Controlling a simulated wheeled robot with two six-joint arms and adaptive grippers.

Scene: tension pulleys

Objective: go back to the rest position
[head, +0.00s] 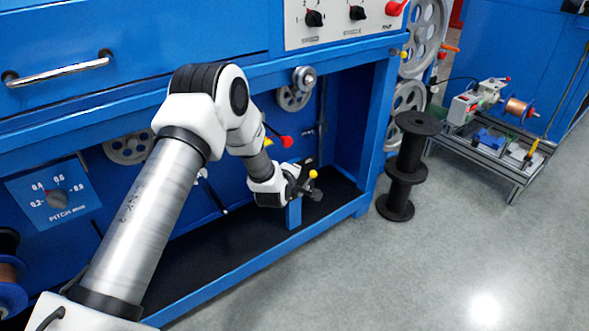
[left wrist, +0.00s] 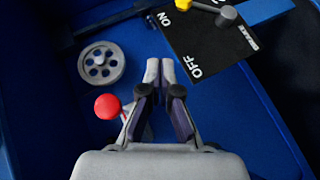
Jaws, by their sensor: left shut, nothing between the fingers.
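My left arm reaches from the lower left into the open bay of the blue machine (head: 230,60). My left gripper (head: 303,186) is at the bay's right part, close to a yellow-knobbed lever (head: 313,174). In the left wrist view the left gripper (left wrist: 164,72) is shut and empty, its fingertips together over the blue panel. The lever's yellow knob (left wrist: 183,4) and grey hub lie ahead on a black ON/OFF plate (left wrist: 205,45), apart from the fingers. My right gripper is in neither view.
A red ball knob (left wrist: 107,106) and a grey pulley wheel (left wrist: 101,62) are left of the fingers. The bay's blue frame post (head: 378,120) stands to the right. A black spool stand (head: 405,165) and a metal-framed cart (head: 490,150) stand beyond. The grey floor is clear in front.

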